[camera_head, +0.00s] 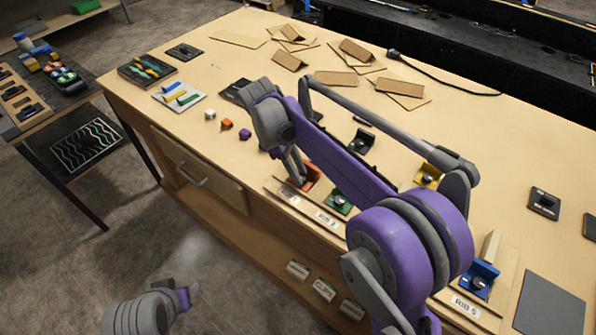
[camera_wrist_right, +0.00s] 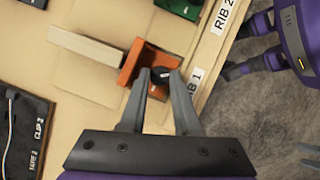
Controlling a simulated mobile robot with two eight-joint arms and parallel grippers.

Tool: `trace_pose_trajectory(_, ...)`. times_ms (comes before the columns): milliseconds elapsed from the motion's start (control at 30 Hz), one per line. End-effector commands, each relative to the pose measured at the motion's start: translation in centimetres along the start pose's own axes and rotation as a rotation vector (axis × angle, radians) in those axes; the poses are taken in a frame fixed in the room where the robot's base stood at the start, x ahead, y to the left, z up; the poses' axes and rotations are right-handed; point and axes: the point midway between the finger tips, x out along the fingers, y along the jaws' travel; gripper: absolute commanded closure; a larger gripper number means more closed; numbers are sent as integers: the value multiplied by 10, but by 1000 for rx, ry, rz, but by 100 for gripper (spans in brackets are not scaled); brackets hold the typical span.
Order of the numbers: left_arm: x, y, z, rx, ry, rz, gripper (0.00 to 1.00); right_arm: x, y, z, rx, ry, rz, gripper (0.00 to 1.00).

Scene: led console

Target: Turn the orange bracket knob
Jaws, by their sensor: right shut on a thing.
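The orange bracket (camera_head: 311,175) sits on a wooden board at the front edge of the table, partly hidden by my right gripper in the head view. In the right wrist view the bracket (camera_wrist_right: 139,62) shows clearly, with a dark knob (camera_wrist_right: 160,78) on its side. My right gripper (camera_wrist_right: 165,74) is shut on the knob, one fingertip on each side. In the head view my right gripper (camera_head: 299,178) points down at the bracket. My left gripper (camera_head: 191,291) is low at the bottom left, away from the table; its fingers are too small to judge.
A green bracket (camera_head: 339,203) sits close beside the orange one, with a yellow bracket (camera_head: 428,175) behind and a blue bracket (camera_head: 481,276) to the right. A wooden strip (camera_wrist_right: 86,47) meets the orange bracket. Small coloured blocks lie to the left.

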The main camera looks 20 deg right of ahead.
Motion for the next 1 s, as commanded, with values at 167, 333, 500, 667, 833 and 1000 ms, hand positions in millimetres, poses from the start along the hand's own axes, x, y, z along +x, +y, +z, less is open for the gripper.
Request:
trace_pose_trajectory(167,0,0,0,0,0,0,50,-1,3,1,156,-1,-63,100)
trace_pose_trajectory(333,0,0,0,0,0,0,50,-1,4,1,305,0,-125,100)
trace_pose_trajectory(500,0,0,0,0,0,0,50,-1,6,2,454,-1,-186,100)
trace_pose_trajectory(667,0,0,0,0,-1,0,50,-1,7,3,594,0,-244,100)
trace_pose_trajectory(833,1,0,1,0,-1,0,50,0,8,4,745,-1,-307,100)
trace_pose_trajectory(1000,2,0,2,0,-2,0,50,0,8,5,893,-1,-368,100)
